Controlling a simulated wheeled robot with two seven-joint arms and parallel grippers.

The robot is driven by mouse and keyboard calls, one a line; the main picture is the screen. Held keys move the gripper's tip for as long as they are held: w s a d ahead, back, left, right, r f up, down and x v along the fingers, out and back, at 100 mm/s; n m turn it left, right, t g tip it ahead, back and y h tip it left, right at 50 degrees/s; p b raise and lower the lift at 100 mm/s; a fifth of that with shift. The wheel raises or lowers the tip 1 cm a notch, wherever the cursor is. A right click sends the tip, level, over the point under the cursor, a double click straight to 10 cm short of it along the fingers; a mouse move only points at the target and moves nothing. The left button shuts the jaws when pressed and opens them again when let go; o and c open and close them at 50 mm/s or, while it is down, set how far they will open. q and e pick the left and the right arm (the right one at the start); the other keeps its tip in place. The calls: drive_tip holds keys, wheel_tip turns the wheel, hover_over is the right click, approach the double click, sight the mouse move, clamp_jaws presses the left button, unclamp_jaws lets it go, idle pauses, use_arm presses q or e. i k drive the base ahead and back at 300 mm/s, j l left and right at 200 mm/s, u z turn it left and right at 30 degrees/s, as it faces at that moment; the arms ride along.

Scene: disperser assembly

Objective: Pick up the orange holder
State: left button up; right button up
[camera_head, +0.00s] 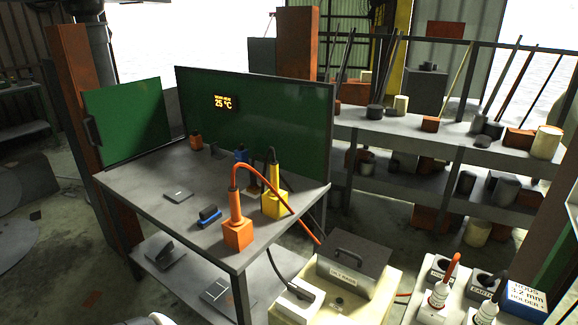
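An orange holder with an upright orange handle (237,232) stands on the front right corner of the grey metal table. An orange cable leaves the top of its handle and arches to the right, passing in front of a yellow block with an upright yellow handle (273,203), then down past the table edge. The lower block of the orange holder rests on the table top and is fully visible. Neither of my grippers shows in the head view, so nothing is seen touching the orange holder.
The table (150,185) has green panels (255,120) at its back and left. A black and blue piece (208,216) lies left of the orange holder. A grey-lidded box (354,262) and white plugs (437,298) stand right of the table. The table's left front is largely clear.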

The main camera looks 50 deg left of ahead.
sight(236, 220)
drive_tip(key=u, duration=2)
